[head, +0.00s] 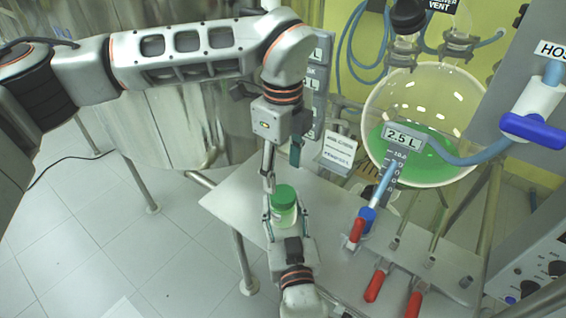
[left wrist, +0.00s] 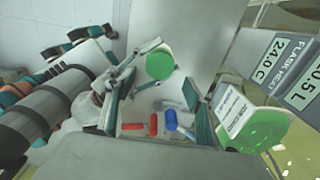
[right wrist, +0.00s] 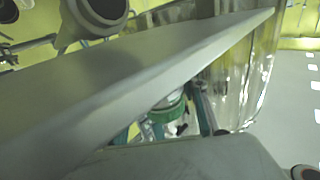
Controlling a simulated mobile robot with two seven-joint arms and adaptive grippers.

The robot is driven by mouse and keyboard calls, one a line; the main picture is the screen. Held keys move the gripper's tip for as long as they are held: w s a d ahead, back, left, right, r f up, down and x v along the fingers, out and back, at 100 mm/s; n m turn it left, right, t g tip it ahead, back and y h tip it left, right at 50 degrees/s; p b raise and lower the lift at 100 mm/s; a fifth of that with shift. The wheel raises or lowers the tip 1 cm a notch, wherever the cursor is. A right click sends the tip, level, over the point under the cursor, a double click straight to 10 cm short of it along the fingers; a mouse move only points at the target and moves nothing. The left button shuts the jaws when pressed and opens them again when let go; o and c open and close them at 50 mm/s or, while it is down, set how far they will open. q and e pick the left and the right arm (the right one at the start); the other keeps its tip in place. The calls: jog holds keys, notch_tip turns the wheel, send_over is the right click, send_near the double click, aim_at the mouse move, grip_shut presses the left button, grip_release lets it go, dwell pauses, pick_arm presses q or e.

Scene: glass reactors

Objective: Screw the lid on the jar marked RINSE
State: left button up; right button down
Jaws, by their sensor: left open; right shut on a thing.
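A clear jar (head: 283,217) with a green lid (head: 284,194) on top is at the near edge of the grey table. Any RINSE marking on it is not readable. My right gripper (head: 287,222) is shut around the jar body from the near side. My left gripper (head: 282,176) is open just above the lid, fingers pointing down. In the left wrist view the green lid (left wrist: 160,66) shows beyond the open fingers. In the right wrist view a green part of the jar (right wrist: 168,113) shows between the fingers, partly hidden. How tightly the lid sits cannot be told.
A round flask with green liquid (head: 425,125) stands behind right, with a 2.5 L tag (head: 403,137) and blue hose. Red-handled (head: 375,286) and blue-handled (head: 366,219) valves lie right of the jar. A small white sign (head: 338,152) stands behind it. The table left of the jar is bare.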

aim_at(283, 194)
pick_arm(q)
notch_tip(283, 194, down, 7)
jog(key=shift+r, duration=0.1)
dwell(0.4)
